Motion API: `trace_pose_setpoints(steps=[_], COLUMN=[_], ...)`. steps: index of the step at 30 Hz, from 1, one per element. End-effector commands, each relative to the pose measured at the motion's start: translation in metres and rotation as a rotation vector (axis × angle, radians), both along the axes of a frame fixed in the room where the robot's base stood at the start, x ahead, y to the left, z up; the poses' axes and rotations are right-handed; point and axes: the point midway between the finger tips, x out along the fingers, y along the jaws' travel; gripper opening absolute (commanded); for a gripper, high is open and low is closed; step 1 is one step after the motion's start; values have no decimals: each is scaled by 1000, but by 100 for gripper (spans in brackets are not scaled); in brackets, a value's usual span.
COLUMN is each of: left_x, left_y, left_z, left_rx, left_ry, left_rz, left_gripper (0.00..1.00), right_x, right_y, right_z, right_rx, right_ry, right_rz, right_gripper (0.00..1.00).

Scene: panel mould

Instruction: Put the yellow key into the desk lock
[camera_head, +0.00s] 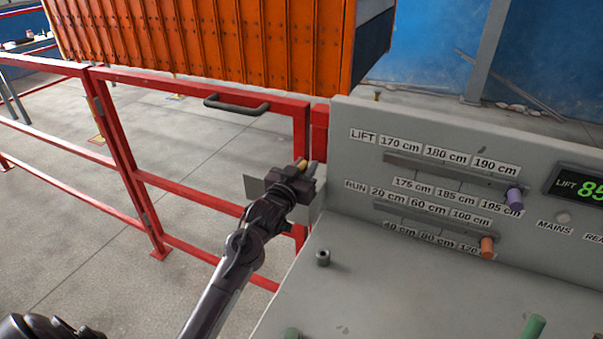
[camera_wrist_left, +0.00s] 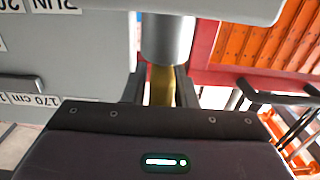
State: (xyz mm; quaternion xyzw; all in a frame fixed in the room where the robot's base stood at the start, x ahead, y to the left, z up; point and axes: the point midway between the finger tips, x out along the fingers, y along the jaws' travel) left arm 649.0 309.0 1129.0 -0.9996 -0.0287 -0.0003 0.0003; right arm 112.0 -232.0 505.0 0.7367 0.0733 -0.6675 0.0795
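The yellow key (camera_wrist_left: 163,86) is between the fingers of my left gripper (camera_wrist_left: 162,92) in the left wrist view, with both fingers close against its sides. Its far end meets a grey metal cylinder (camera_wrist_left: 167,38); how deep it sits there cannot be told. In the head view my left gripper (camera_head: 307,167) is beside the red gate post, left of the control panel, with a bit of yellow (camera_head: 301,163) at its tip. My right gripper is out of view.
The grey control panel (camera_head: 420,120) rises behind the desk (camera_head: 400,295), with a purple slider knob (camera_head: 515,199) and an orange one (camera_head: 487,247). Green handles (camera_head: 533,327) stand at the desk's front. Red railings (camera_head: 120,150) and an orange mould (camera_head: 200,40) lie beyond.

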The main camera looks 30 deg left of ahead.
Motion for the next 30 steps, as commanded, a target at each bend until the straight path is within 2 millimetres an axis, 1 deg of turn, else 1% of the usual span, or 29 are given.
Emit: trace_pose_setpoints(steps=[1, 5, 6, 14, 19, 23, 26, 30], left_x=[0, 0, 0, 0, 0, 0, 0, 0], left_y=[0, 0, 0, 0, 0, 0, 0, 1], left_z=[0, 0, 0, 1, 9, 25, 45, 82], left_rx=[0, 0, 0, 0, 0, 0, 1, 2], left_ry=[0, 0, 0, 0, -2, -5, -8, -9], left_rz=[0, 0, 0, 0, 0, 0, 0, 1], left_gripper=[18, 1, 0, 0, 0, 0, 0, 0], right_x=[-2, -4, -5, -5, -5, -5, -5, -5], right_y=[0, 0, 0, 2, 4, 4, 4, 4], right_z=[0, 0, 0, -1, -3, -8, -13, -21], right_rx=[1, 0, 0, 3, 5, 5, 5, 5], right_ry=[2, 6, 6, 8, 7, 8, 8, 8], right_rz=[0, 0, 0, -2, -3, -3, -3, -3], right_gripper=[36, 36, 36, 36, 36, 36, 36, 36])
